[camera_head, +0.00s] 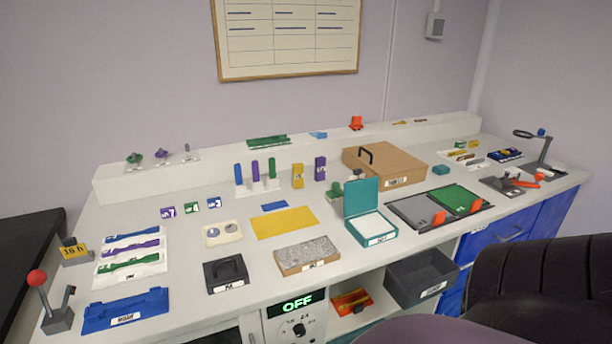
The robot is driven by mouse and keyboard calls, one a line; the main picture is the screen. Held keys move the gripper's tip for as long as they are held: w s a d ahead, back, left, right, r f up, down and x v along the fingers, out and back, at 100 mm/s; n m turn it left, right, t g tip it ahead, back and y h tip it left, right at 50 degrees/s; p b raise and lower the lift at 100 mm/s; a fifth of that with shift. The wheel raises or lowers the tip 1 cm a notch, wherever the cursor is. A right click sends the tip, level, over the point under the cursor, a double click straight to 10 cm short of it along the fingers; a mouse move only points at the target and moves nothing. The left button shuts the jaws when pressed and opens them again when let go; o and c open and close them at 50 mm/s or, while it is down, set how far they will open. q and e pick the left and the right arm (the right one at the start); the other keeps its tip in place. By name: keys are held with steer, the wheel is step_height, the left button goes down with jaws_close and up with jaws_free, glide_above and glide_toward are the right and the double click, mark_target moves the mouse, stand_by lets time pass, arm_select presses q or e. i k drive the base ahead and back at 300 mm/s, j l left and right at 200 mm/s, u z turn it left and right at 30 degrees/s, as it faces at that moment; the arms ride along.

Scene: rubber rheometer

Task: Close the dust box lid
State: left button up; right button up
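A teal box (372,239) stands on the bench right of centre, with a pale label on its front that is too small to read. Its hinged teal lid (361,196) stands open, nearly upright at the back edge. A white surface shows inside the box. It is the only box here with a visibly raised lid, and I take it for the dust box. Neither of my grippers is in view.
A brown box (399,167) with a black handle stands behind the teal box. Grey and green plates (452,202) with orange handles lie to its right, a speckled tray (307,254) to its left. A black chair (545,285) stands before the bench's right side.

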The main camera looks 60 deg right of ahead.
mark_target(361, 196)
steer(key=z, duration=0.4)
steer(key=l+z, duration=0.1)
steer(key=z, duration=1.15)
steer(key=l+z, duration=0.1)
steer(key=z, duration=0.3)
steer(key=i+l+z, duration=0.1)
steer(key=i+l, duration=0.25)
